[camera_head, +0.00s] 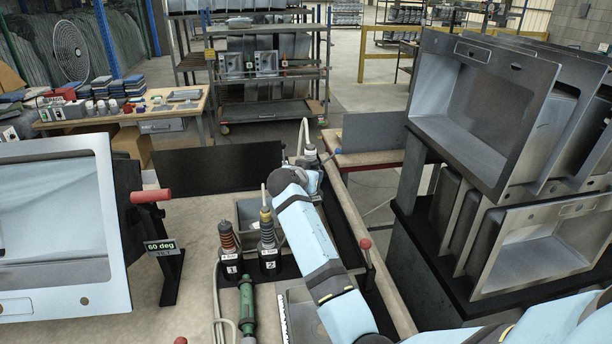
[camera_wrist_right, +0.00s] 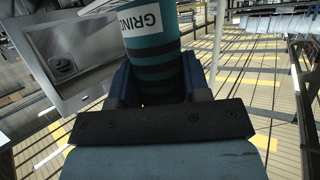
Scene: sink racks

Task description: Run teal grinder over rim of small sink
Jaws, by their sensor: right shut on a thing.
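My right gripper (camera_wrist_right: 160,85) is shut around the teal grinder (camera_wrist_right: 152,40), a cylinder with dark bands and a white label of which "GRIN" is readable. The grinder's working end is out of view. In the head view my right arm reaches forward over the bench and hides most of the gripper and grinder. A grey sink (camera_wrist_right: 95,38) with a drain shows left of the grinder in the wrist view, apart from it. In the head view a pale sink (camera_head: 62,150) stands tilted at the left; I cannot tell which sink is the small one. My left gripper is not in view.
Two corded tools, one red-banded (camera_head: 228,240) and one dark with yellow (camera_head: 267,240), stand in holders marked 1 and 2. A green tool (camera_head: 247,305) is in front. A red-knobbed stand (camera_head: 172,260) reads "60 deg". Racked sinks (camera_head: 488,110) fill the right side.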

